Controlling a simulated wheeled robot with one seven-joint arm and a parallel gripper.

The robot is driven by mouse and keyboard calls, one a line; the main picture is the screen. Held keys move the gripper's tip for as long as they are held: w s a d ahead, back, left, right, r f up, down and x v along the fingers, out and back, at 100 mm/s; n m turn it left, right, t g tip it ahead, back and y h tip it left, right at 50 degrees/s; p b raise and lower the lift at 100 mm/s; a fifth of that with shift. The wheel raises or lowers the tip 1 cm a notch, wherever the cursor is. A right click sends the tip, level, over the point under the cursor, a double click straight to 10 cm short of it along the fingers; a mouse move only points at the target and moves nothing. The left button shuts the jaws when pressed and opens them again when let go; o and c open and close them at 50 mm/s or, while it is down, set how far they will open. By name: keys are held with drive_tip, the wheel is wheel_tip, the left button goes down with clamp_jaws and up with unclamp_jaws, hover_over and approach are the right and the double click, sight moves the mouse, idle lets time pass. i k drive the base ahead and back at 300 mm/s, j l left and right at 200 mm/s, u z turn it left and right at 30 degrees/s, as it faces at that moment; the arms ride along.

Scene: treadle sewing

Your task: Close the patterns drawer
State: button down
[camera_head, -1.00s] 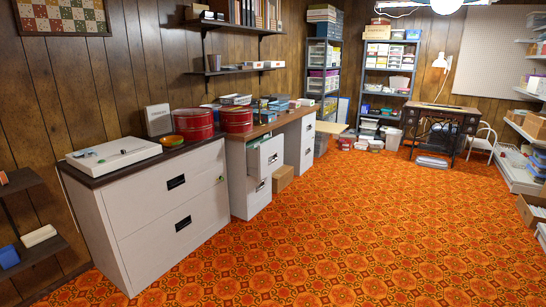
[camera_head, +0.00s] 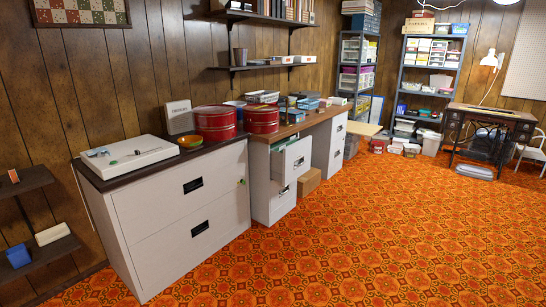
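A pale filing cabinet (camera_head: 258,200) stands under the wooden worktop, with its upper drawer (camera_head: 297,160) pulled out. The drawer front has a dark handle and a label too small to read, so I cannot tell whether it is the patterns drawer. The drawer below it (camera_head: 283,196) looks nearly flush. A wide two-drawer pale cabinet (camera_head: 195,205) stands nearer, at the left, with both drawers shut. Another narrow pale cabinet (camera_head: 331,146) stands beyond, its drawers seemingly shut. My gripper is not in view.
A cardboard box (camera_head: 309,182) sits on the floor beside the open drawer's cabinet. Red round tins (camera_head: 215,121) stand on top. A dark shelf (camera_head: 38,245) is at the left. The patterned orange carpet (camera_head: 390,230) is clear in front. A treadle sewing table (camera_head: 490,125) stands at the far right.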

sight(286, 167)
drive_tip(key=i, duration=2.05)
drive_tip(key=i+j+z, duration=0.1)
drive_tip(key=i, duration=0.9)
drive_tip(key=i+j, duration=0.1)
drive_tip(key=i, duration=0.95)
